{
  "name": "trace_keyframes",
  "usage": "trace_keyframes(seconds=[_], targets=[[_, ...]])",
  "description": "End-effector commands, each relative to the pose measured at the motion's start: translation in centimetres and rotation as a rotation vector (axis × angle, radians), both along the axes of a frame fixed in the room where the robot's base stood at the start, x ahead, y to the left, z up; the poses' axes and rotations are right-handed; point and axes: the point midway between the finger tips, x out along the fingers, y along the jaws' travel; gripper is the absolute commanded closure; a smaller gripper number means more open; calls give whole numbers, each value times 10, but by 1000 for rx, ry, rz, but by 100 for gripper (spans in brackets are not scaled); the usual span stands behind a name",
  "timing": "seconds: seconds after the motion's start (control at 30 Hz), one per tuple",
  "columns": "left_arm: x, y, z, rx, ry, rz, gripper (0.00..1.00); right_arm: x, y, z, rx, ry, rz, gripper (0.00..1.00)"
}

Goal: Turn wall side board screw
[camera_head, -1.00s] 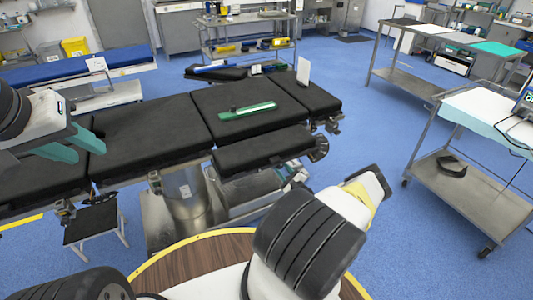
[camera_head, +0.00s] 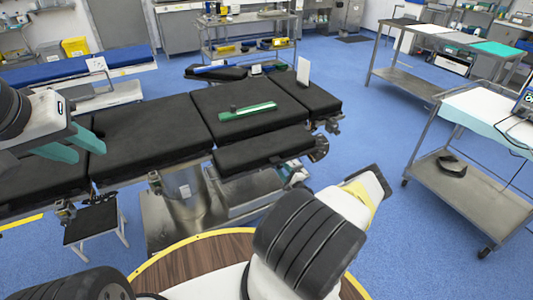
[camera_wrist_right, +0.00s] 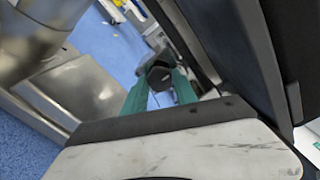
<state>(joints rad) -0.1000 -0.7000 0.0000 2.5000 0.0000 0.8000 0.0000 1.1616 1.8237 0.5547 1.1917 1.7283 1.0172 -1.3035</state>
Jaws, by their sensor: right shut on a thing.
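The narrow black side board (camera_head: 262,150) lies along the near edge of the operating table in the head view. In the right wrist view, a dark, round screw knob (camera_wrist_right: 160,77) sits between the teal fingertips of my right gripper (camera_wrist_right: 160,88), which is shut on it. Most of my right gripper is hidden in the head view; a small pale and teal shape shows under the side board. My left gripper (camera_head: 76,146) is open and empty over the left part of the table, its two teal fingers apart.
The black padded operating table (camera_head: 150,135) fills the middle, with a green tool (camera_head: 248,111) on top. Its metal column and base stand below. In the right wrist view, a large dark panel (camera_wrist_right: 225,50) is close on the right. A steel trolley (camera_head: 470,200) stands at the right with clear blue floor between.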

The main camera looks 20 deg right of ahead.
Motion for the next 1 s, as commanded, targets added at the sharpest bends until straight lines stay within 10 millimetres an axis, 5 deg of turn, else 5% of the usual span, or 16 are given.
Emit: trace_keyframes(seconds=[0.13, 0.17, 0.27, 0.63, 1.0], targets=[[0, 0, 0, 0, 0, 0, 64, -2, 0, -2, -1, 3, -1, 100], [0, 0, 0, 0, 0, 0, 64, -2, 0, -2, -1, 3, -1, 60], [0, 0, 0, 0, 0, 0, 64, -1, -1, -1, -1, 2, 0, 44], [0, 0, 0, 0, 0, 0, 64, -6, -1, -1, 1, 1, 0, 44], [0, 0, 0, 0, 0, 0, 64, -64, -6, -1, 1, 2, -1, 44]])
